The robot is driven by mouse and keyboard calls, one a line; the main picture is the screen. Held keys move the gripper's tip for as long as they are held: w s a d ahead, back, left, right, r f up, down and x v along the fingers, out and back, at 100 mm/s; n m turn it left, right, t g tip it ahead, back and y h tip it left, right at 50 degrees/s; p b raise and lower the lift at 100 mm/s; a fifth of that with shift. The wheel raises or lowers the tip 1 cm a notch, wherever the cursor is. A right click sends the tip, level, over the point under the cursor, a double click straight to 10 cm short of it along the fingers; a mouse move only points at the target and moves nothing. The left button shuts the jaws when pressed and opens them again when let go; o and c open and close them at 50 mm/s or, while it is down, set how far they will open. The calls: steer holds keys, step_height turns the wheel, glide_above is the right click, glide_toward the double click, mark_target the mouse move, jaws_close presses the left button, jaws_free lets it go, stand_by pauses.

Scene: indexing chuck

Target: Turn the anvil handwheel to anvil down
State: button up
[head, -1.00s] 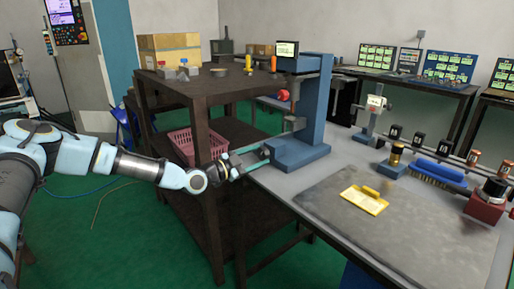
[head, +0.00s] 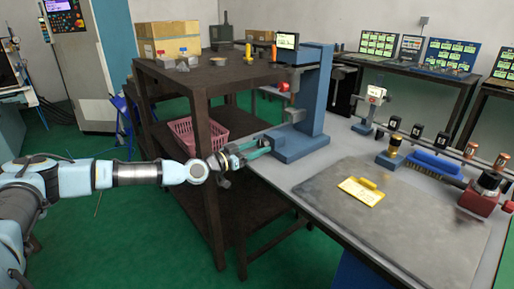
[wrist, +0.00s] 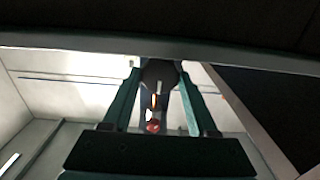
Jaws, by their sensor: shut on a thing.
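The blue bench tester (head: 316,95) stands at the left end of the grey bench, with a small screen on top and a red knob (head: 285,86) on its left side. My gripper (head: 268,143) reaches the tester's lower front from the left, its green fingers close together. In the wrist view the fingers (wrist: 159,80) are on either side of a dark round part (wrist: 158,72), which I take to be the anvil handwheel, and shut on it. A pale and orange mark and a red ball (wrist: 153,126) show in line with it. The wheel's setting cannot be read.
A brown shelf table (head: 190,75) with a pink basket (head: 193,135) stands close behind my gripper. On the bench (head: 310,180) are a grey mat with a yellow plate (head: 361,191), a blue brush and a red-based device (head: 484,195).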

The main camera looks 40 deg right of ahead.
stand_by(0.4)
steer(key=o, duration=1.4)
steer(key=shift+w+a+b, duration=0.15)
steer(key=shift+a+b, duration=0.65)
steer(key=shift+a, duration=1.9)
steer(key=shift+w+a+b, duration=0.15)
steer(key=shift+a+b, duration=0.65)
steer(key=shift+a, duration=1.9)
